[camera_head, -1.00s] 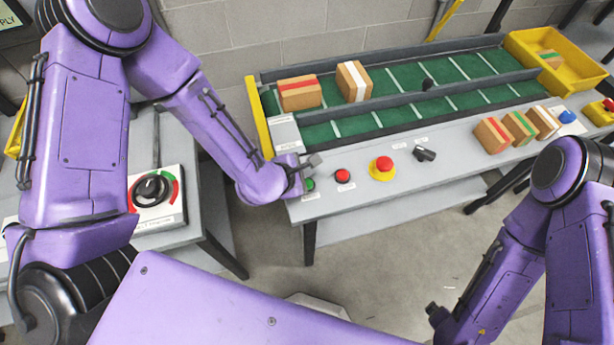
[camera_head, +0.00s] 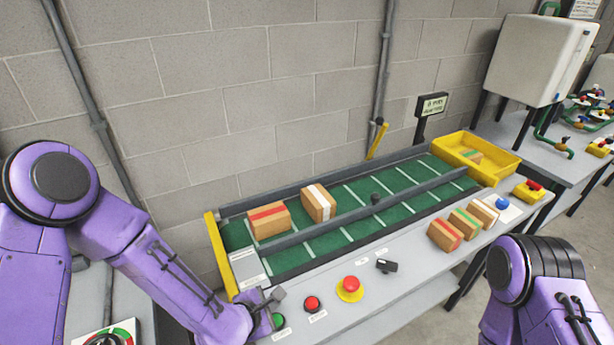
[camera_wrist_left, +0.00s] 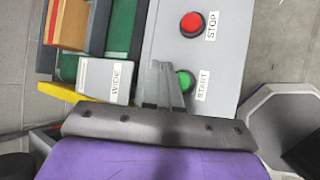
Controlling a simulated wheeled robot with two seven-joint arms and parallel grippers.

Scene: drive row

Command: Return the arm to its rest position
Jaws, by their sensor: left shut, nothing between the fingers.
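My left arm reaches in from the left in the head view. Its gripper (camera_head: 274,297) is shut and empty at the near left corner of the conveyor's grey control panel (camera_head: 330,325). The green START button (camera_head: 278,320) is right beside the fingertips. In the left wrist view the closed fingers (camera_wrist_left: 165,85) lie beside the green button (camera_wrist_left: 184,82); I cannot tell whether they touch it. The red STOP button (camera_wrist_left: 192,23) is farther along. My right arm shows at the lower right of the head view, with its gripper out of frame.
A green conveyor (camera_head: 395,183) carries a red-striped box (camera_head: 268,221) and a white-striped box (camera_head: 318,202). The panel holds a red-and-yellow button (camera_head: 350,288), a black switch (camera_head: 386,266) and several boxes. A yellow bin (camera_head: 490,168) stands at the far end. A block wall stands behind.

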